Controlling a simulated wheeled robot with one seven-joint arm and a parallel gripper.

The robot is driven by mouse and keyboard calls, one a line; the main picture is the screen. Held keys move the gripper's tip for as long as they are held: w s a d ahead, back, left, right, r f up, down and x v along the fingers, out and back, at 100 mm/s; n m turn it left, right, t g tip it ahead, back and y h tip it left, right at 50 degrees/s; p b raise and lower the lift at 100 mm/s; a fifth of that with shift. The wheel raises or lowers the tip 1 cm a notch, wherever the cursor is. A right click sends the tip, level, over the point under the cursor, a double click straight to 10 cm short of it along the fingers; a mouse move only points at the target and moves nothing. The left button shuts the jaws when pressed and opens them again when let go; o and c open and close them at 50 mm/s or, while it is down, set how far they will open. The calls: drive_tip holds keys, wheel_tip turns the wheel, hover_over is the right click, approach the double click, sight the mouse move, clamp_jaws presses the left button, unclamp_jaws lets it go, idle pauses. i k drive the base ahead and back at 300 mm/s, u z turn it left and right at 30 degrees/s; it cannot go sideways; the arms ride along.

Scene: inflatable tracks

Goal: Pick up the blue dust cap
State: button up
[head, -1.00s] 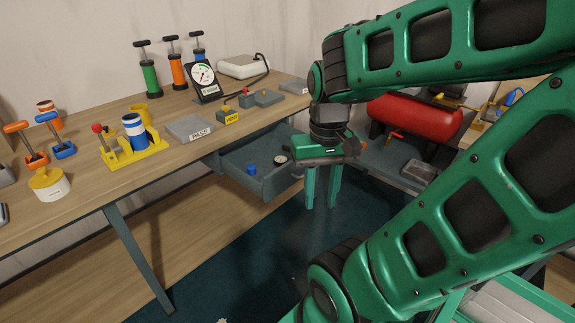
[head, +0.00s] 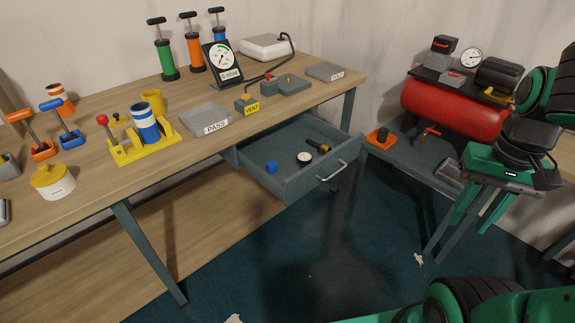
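The blue dust cap (head: 271,167) is a small blue cylinder. It lies in the open grey drawer (head: 285,190) under the workbench, toward the drawer's left side. My gripper (head: 474,221) hangs at the right of the picture, well to the right of the drawer and apart from it. Its two green fingers point down with a gap between them, and nothing shows between them. Nothing hides the cap.
In the drawer also lie a round white-faced gauge (head: 304,158) and a brass fitting (head: 318,146). The wooden bench top (head: 200,157) overhangs the drawer's back. A red tank (head: 450,112) stands on a low bench at the right. The floor before the drawer is clear.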

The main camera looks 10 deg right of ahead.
sight(271, 165)
drive_tip(key=z, duration=0.1)
drive_tip(key=i, duration=1)
drive_tip(key=u, duration=0.1)
